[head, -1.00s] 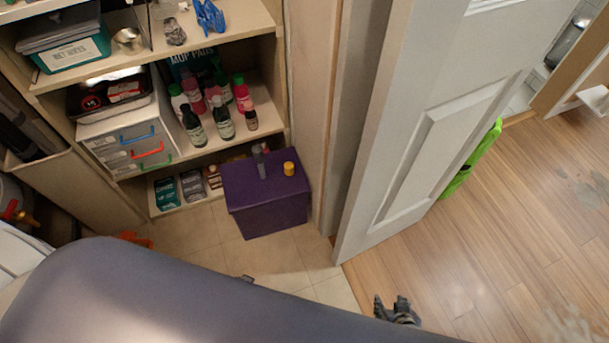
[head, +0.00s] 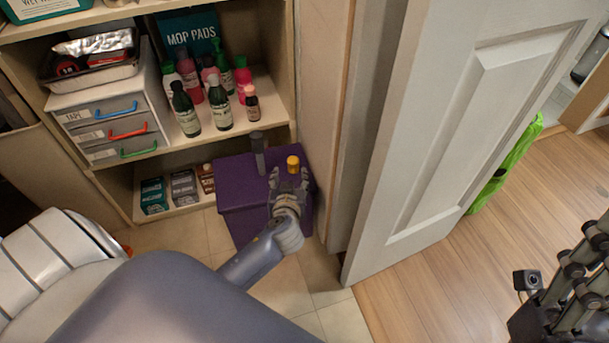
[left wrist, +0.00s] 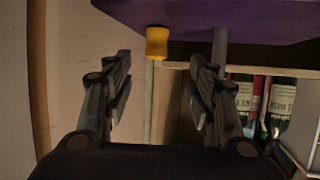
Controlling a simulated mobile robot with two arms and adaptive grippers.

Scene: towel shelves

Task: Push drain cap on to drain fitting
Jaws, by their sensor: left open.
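A short yellow cylinder (head: 293,162), which looks like the drain cap, is at the top of the purple box (head: 235,187). A taller grey upright piece (head: 257,150) stands to its left; I cannot tell whether it is the drain fitting. My left gripper (head: 288,176) is open at the near side of the yellow cylinder. In the left wrist view the yellow cylinder (left wrist: 157,42) shows beyond the open, empty fingers (left wrist: 160,85), not held. My right gripper (head: 590,262) is at the lower right, partly cut off; its jaw opening is unclear.
A shelf unit (head: 210,150) with several bottles, a drawer box (head: 110,122) and small boxes (head: 183,187) stands left of and behind the box. A wall post (head: 325,120) and a white door (head: 440,120) stand close on the right.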

